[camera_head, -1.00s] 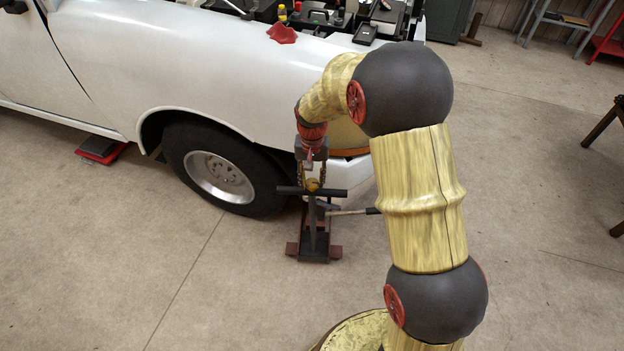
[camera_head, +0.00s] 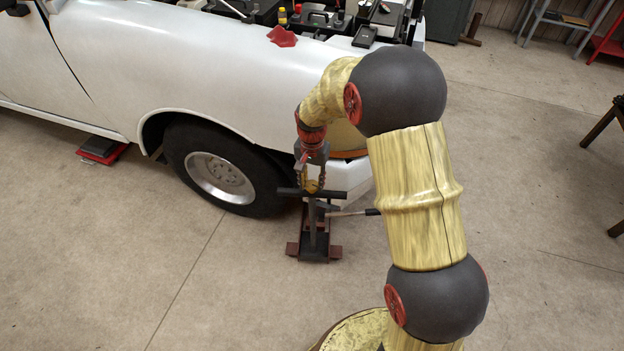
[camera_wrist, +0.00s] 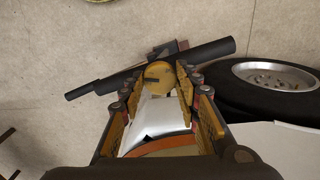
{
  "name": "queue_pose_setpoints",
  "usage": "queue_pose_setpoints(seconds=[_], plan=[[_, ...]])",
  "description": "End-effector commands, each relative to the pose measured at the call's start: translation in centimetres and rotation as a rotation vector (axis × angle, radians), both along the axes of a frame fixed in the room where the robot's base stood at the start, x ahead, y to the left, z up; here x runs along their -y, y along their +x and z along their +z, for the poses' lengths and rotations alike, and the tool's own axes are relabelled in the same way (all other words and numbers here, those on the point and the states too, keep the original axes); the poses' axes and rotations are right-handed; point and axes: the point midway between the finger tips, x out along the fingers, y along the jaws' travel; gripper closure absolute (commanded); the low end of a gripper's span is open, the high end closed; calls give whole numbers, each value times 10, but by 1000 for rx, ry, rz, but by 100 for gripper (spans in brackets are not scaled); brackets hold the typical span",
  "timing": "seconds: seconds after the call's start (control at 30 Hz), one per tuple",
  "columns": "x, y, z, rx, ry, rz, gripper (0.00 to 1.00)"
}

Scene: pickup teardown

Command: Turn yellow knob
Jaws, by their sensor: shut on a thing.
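The yellow knob (camera_wrist: 158,74) is a small round piece beside a black crossbar (camera_wrist: 212,51) in the wrist view. It sits at the top of the dark jack (camera_head: 313,238) that stands on the floor by the front wheel. My gripper (camera_wrist: 161,82) points down at it, with one finger on each side of the knob. The fingers are shut on the knob. In the head view, my gripper (camera_head: 311,184) is over the crossbar and hides most of the knob.
A white vehicle (camera_head: 200,70) with its front wheel (camera_head: 220,178) stands close beside the jack. A lever handle (camera_head: 352,212) sticks out to the right of the jack. The concrete floor in front is clear.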

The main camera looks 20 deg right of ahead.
Motion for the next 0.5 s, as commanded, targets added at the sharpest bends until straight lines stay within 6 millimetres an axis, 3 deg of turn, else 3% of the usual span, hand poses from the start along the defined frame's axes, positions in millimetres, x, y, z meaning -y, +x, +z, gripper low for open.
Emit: queue_pose_setpoints(seconds=[0.5], plan=[[0, 0, 2, 1, 1, -490, 93]])
